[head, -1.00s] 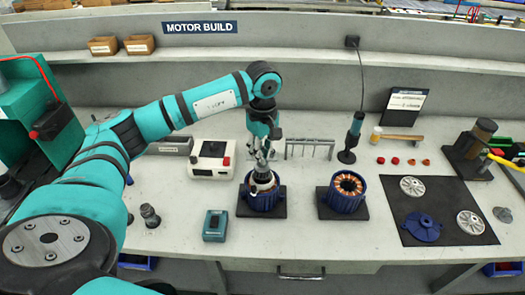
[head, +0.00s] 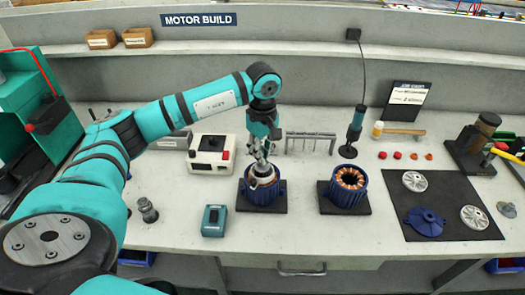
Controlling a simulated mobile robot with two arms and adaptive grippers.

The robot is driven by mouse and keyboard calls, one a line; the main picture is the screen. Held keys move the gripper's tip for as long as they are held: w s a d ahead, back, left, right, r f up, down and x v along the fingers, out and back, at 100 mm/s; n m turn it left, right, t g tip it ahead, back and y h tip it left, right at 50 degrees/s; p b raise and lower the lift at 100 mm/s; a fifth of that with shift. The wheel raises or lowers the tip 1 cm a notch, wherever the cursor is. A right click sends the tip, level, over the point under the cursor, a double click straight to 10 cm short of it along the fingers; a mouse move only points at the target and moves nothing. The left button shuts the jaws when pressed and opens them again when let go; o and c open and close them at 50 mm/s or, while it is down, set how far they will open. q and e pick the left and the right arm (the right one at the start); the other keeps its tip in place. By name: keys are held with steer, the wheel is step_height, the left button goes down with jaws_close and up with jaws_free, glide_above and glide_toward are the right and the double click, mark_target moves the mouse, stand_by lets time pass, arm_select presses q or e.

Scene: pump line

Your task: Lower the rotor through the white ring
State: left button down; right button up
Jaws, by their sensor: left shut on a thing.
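My left gripper (head: 260,160) is shut on the rotor (head: 262,170) and holds it from above, roughly upright, over the left blue motor housing (head: 264,194). The white ring (head: 266,182) shows as a small pale band at the housing's mouth, just under the gripper. The rotor's lower part is hidden in the ring and housing. I cannot tell how deep it sits or whether it touches the ring. My right gripper is not in view.
A second blue housing with copper windings (head: 348,188) stands to the right on its own dark base. A teal handheld device (head: 214,220) lies at front left. A white control box (head: 211,155) and a metal rack (head: 311,138) stand behind. A black mat (head: 447,190) holds end caps.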

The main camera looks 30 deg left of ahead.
arm_select(q)
steer(key=shift+f+b, duration=0.75)
steer(key=shift+f, duration=0.2)
steer(key=c, duration=1.1)
jaws_free()
steer(key=shift+f, duration=0.1)
steer(key=shift+o, duration=0.2)
steer(key=shift+r+p, duration=1.5)
steer(key=shift+r, duration=1.1)
